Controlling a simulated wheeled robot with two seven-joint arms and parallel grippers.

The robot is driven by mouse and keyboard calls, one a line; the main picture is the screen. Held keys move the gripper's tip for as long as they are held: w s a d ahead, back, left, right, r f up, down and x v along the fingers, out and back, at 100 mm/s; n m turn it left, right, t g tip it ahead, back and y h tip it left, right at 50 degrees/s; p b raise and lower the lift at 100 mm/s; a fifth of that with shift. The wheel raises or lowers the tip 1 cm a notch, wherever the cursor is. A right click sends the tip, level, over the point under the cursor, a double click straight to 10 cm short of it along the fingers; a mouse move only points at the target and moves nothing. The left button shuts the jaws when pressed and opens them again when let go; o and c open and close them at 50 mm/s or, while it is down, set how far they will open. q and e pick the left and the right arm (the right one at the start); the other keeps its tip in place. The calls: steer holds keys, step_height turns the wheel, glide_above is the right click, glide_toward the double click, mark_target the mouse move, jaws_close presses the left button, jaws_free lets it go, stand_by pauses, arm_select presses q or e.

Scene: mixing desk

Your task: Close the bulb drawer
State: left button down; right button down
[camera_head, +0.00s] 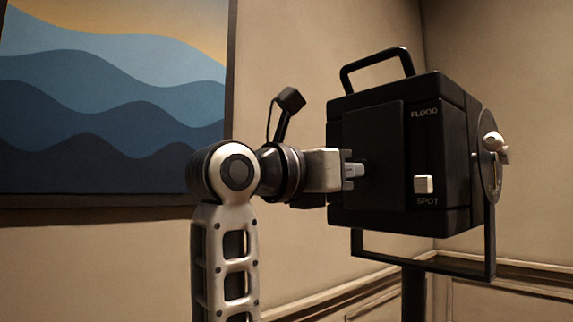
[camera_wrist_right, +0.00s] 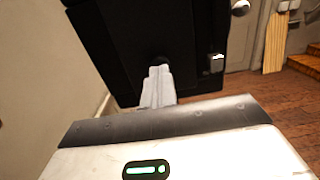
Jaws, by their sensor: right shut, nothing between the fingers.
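A black lamp housing (camera_head: 452,140) with FLOOD and SPOT lettering stands on a stand. A flat black panel (camera_head: 385,130) on its side looks like the bulb drawer; I cannot tell how far it stands out. My right gripper (camera_head: 360,170) is shut and empty, its fingertips in front of or touching this panel. In the right wrist view the closed fingers (camera_wrist_right: 160,72) point at a small dark round knob (camera_wrist_right: 159,58) on the black face, partly hidden by the tips. Contact is unclear. My left gripper is out of view.
A white square slider knob (camera_head: 423,184) sits beside SPOT. A handle (camera_head: 376,62) tops the lamp, and a yoke (camera_head: 425,266) runs below it. A wall picture (camera_head: 110,90) hangs behind at left. The wrist view shows wooden floor (camera_wrist_right: 255,95) and steps at right.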

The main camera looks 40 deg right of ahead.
steer(key=shift+w+d+r, duration=0.1)
steer(key=a, duration=1.4)
steer(key=shift+w+f+b, duration=0.15)
steer(key=shift+f+b, duration=0.15)
steer(key=shift+f, duration=0.15)
